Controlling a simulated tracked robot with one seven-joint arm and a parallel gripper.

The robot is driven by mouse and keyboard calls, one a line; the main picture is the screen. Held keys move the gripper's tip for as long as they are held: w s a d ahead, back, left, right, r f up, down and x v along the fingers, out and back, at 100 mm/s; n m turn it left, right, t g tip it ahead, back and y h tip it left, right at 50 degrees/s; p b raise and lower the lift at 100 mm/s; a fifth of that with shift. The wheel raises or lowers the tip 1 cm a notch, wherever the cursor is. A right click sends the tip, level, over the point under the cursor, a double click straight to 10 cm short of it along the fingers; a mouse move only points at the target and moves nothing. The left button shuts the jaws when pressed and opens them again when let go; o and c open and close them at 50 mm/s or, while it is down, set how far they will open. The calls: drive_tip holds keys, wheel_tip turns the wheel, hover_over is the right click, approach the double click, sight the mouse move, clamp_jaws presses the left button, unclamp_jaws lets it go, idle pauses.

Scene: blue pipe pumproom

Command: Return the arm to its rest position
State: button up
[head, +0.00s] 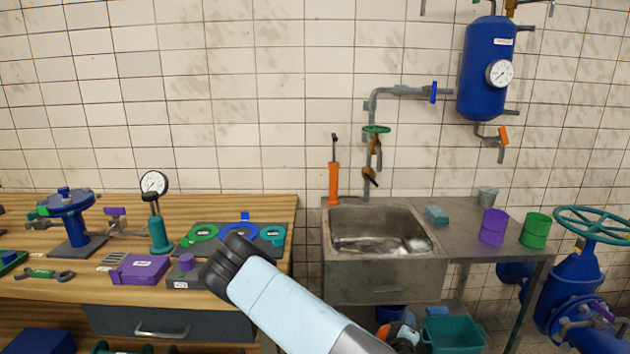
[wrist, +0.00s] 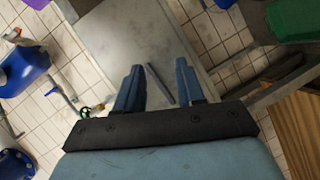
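My arm shows in the head view as a light blue link with a black joint, rising from the bottom middle in front of the workbench (head: 225,294). My gripper is not identifiable in that view. In the wrist view my gripper (wrist: 158,88) has two blue fingers standing apart, with a clear gap between them. Nothing is held between the fingertips. A thin grey bar (wrist: 160,83) shows in the gap, seemingly beyond the fingers; its distance cannot be told. A grey panel (wrist: 125,40) lies beyond the fingers.
The workbench at left carries a purple box (head: 138,270), a gauge (head: 153,184) and several tools. A metal sink (head: 380,232) stands at centre, with purple (head: 493,227) and green (head: 535,231) cups to its right. A teal bin (head: 453,335) is below. Blue piping (head: 577,285) stands at right.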

drive_tip(key=s+a+r+m+g+y, duration=0.1)
drive_tip(key=a+r+m+g+y, duration=0.15)
drive_tip(key=r, duration=0.55)
drive_tip(key=s+a+r+m+g+y, duration=0.2)
drive_tip(key=a+r+m+g, duration=0.15)
drive_tip(key=r, duration=0.55)
drive_tip(key=s+a+r+m+g+y, duration=0.15)
drive_tip(key=r+m, duration=0.25)
drive_tip(key=r, duration=0.4)
drive_tip(key=s+d+r, duration=0.2)
drive_tip(key=s+r, duration=0.8)
drive_tip(key=s+d+r+g, duration=0.1)
drive_tip(key=s+d+r, duration=0.1)
drive_tip(key=s+r, duration=0.8)
drive_tip(key=shift+s+d, duration=0.2)
drive_tip(key=shift+s, duration=0.1)
